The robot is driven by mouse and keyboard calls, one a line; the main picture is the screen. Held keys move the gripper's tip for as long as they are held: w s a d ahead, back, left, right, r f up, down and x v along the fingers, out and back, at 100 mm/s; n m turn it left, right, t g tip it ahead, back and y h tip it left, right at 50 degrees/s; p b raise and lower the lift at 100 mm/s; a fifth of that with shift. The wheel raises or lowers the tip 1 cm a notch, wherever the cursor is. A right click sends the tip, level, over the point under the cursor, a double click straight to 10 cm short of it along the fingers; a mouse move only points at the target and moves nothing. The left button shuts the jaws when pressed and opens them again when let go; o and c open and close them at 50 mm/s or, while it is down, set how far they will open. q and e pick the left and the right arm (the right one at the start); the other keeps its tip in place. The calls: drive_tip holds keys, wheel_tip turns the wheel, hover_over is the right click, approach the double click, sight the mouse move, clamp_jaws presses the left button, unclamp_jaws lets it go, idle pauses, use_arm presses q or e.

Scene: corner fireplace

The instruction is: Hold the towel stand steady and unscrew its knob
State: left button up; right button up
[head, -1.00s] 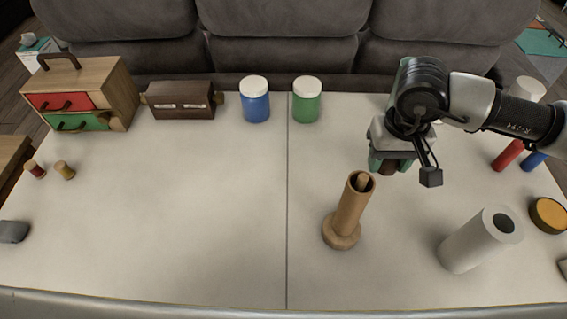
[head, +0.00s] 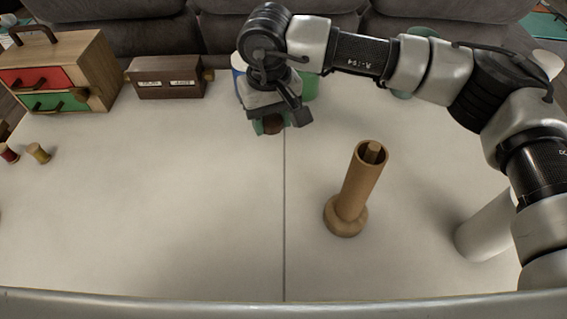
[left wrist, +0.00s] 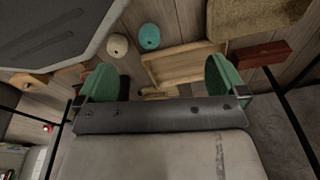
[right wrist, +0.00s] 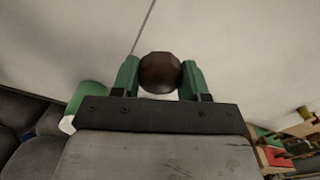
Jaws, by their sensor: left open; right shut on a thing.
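The towel stand (head: 357,190) is a wooden upright with a round base, standing slightly tilted in the picture right of the table seam. Its open top shows a post inside and no knob on it. My right gripper (head: 271,123) is shut on a dark brown faceted knob (right wrist: 160,73), which it holds up and left of the stand, apart from it. The knob is small and partly hidden by the fingers in the head view. My left gripper (left wrist: 163,80) is open and empty in the left wrist view, away from the stand; it is out of the head view.
A blue jar (head: 238,82) and a green jar (head: 309,88) stand behind my right gripper, partly hidden. A white paper roll (head: 482,228) is partly behind my right arm. A drawer box (head: 75,75), a brown box (head: 165,78) and small spools (head: 38,153) are at left. The front left is clear.

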sight(270, 160)
drive_tip(key=shift+a+f, duration=0.3)
use_arm(q)
drive_tip(key=shift+w+r, duration=0.35)
drive_tip(key=shift+r, duration=0.1)
use_arm(e)
wheel_tip(270, 160, down, 10)
drive_tip(key=shift+r, duration=0.25)
drive_tip(key=shift+f, duration=0.1)
drive_tip(key=o, duration=1)
use_arm(q)
drive_tip(key=shift+w+d+r, duration=0.1)
drive_tip(key=shift+w+r, duration=0.3)
drive_tip(key=shift+r, duration=0.05)
